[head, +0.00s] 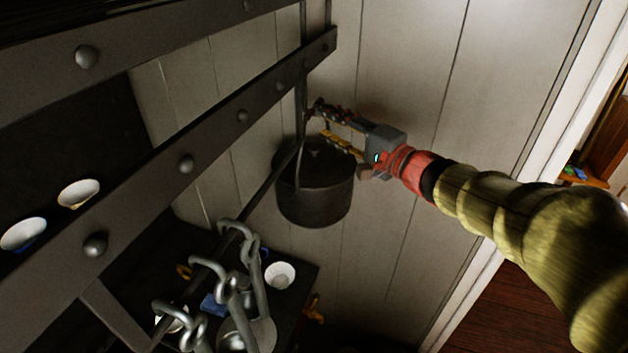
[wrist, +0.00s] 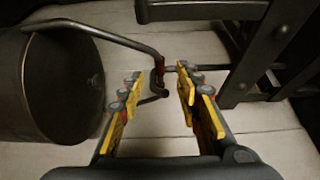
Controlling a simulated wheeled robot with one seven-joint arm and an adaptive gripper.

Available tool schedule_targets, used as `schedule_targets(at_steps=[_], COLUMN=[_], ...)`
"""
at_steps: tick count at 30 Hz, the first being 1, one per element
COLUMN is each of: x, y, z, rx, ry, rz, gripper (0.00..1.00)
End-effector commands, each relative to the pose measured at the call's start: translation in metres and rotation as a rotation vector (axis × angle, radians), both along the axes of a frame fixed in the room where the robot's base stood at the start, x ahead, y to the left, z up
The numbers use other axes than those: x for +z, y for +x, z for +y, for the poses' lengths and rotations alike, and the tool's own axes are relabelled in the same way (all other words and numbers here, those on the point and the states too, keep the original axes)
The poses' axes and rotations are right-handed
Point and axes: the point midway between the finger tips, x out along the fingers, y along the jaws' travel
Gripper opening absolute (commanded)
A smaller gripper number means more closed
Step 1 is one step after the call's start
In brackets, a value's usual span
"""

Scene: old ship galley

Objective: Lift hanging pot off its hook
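In the wrist view the pot (wrist: 60,85) fills the left side. Its thin curved handle (wrist: 112,38) arches from the pot toward the space between my fingertips. A dark hook-shaped end (wrist: 157,88) shows there, but I cannot tell where handle and hook meet. My gripper (head: 320,120) is above the pot's right side, beside the hanging rod. In the wrist view my gripper (wrist: 157,80) is open, with a gap between its yellow-padded fingers. I cannot tell whether a finger touches the handle.
A riveted metal rack (head: 215,135) crosses the left and centre; its bars (wrist: 250,55) are close on the right in the wrist view. White bowls (head: 78,193) stand on a shelf. The plank wall is behind the pot.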

Motion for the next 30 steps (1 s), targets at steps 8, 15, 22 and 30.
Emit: schedule_targets(at_steps=[8, 15, 22, 30], x=[0.0, -0.001, -0.001, -0.001], y=[0.033, 0.048, 0.048, 0.048], z=[0.015, 0.029, 0.029, 0.029], rx=[-0.001, -0.003, -0.003, -0.003], ry=[-0.001, -0.001, -0.001, -0.001], rz=[0.001, -0.001, -0.001, -0.001], gripper=[0.34, 0.34, 0.33, 0.18])
